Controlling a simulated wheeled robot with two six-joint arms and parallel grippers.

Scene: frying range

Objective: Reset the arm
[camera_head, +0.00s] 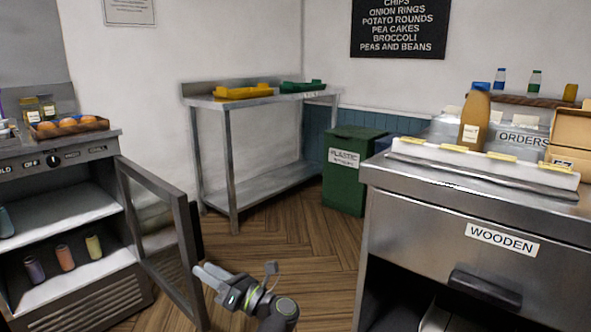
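My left gripper (207,275) is low in the middle of the view, with its arm rising from the bottom edge. It points left, towards the free edge of the open glass door (186,232) of the cabinet. The fingertips overlap or sit close to the door frame; I cannot tell if they touch it. Whether the fingers are open or shut is not clear, and I see nothing held. My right gripper is not in view.
The open cabinet (65,205) at left holds several bottles. A steel table (228,105) with yellow and green trays stands behind, beside a green bin (345,190). A steel counter (480,215) with a drawer labelled WOODEN fills the right. Wooden floor (285,240) lies clear between.

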